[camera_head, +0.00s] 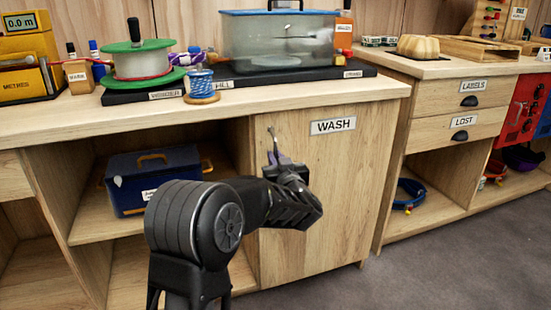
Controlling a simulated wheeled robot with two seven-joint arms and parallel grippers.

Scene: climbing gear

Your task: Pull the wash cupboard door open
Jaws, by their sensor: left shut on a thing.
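The wash cupboard door (330,190) is pale wood with a white "WASH" label (333,126) near its top. It looks shut, roughly flush with the cabinet front. A thin dark upright handle (272,138) shows near the door's upper left edge. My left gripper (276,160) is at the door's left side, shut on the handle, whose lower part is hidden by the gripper. My left arm covers the lower left of the door. My right gripper is not in view.
Left of the door is an open shelf with a dark blue box (135,182). The worktop (60,122) above holds a green-flanged spool (138,60), a blue cord reel (201,84) and a clear tank (277,40). Grey floor (450,265) lies free in front of the cabinets at right.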

